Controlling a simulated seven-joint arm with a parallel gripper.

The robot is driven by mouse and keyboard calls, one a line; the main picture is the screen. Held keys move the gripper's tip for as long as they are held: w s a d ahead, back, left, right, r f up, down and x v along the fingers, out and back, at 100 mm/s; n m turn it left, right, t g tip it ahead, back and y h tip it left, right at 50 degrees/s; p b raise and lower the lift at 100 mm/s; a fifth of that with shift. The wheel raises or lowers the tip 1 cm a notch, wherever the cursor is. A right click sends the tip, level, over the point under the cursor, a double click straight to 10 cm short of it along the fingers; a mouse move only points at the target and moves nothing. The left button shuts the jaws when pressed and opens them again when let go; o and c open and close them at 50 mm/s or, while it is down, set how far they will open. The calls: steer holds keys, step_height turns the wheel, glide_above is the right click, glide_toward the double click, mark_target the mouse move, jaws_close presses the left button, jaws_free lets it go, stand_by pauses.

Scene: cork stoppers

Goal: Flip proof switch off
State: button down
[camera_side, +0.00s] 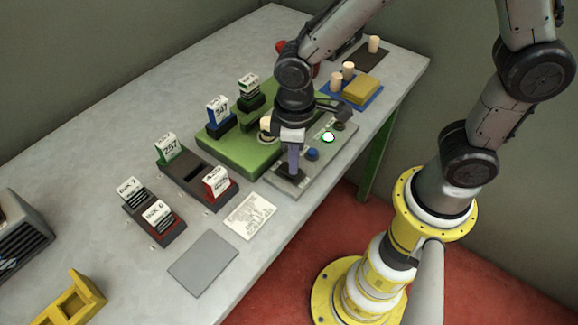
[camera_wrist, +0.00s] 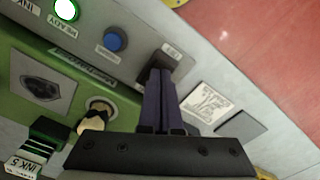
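The switch is a dark unit (camera_wrist: 147,74) at the end of the grey control panel (camera_side: 321,168), with a small label beside it. In the side view its dark base (camera_side: 287,179) shows under my fingertips. My gripper (camera_side: 293,168) points down onto it. In the wrist view my gripper (camera_wrist: 161,72) has its two purple fingers side by side, shut, with nothing visible between them. The fingertips overlap the switch and hide much of it. I cannot tell whether they touch it or which way its lever stands.
A blue button (camera_side: 312,154) and a lit green button (camera_side: 328,137) sit on the panel. A green machine (camera_side: 231,154) with a cork lies behind it. Dark trays with labelled blocks (camera_side: 216,182), a paper sheet (camera_side: 249,216) and a grey plate (camera_side: 203,262) lie leftward.

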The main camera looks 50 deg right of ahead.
steer(key=shift+f, duration=0.2)
steer(key=shift+r, duration=3.55)
steer(key=shift+d, duration=0.1)
